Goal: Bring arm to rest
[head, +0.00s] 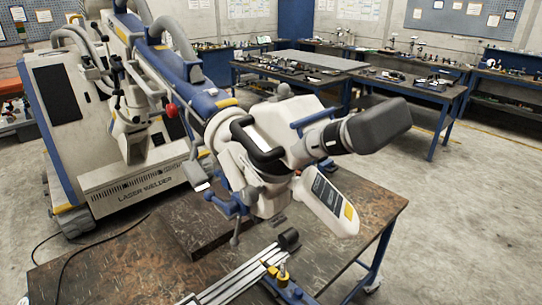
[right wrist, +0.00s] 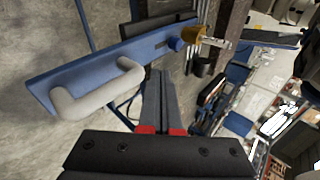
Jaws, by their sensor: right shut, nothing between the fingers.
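In the head view the microscope head (head: 270,150), white with black eyepieces (head: 375,125) and a display panel (head: 330,200), hangs over the worktable. Its blue and white arm (head: 178,65) runs back to the laser welder cabinet (head: 80,130). My right gripper (right wrist: 158,82) shows in the right wrist view, with its black fingers shut and empty. A blue bar (right wrist: 120,62) with a pale handle (right wrist: 95,92) lies to the left of and beyond the fingers, apart from them. Neither gripper shows in the head view.
The worktable (head: 345,225) has a dark, worn top with a metal rail (head: 235,280) near the front. A yellow-topped knob (head: 283,273) stands beside the rail. Benches (head: 300,70) with tools stand at the back. Open concrete floor (head: 460,200) lies to the right.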

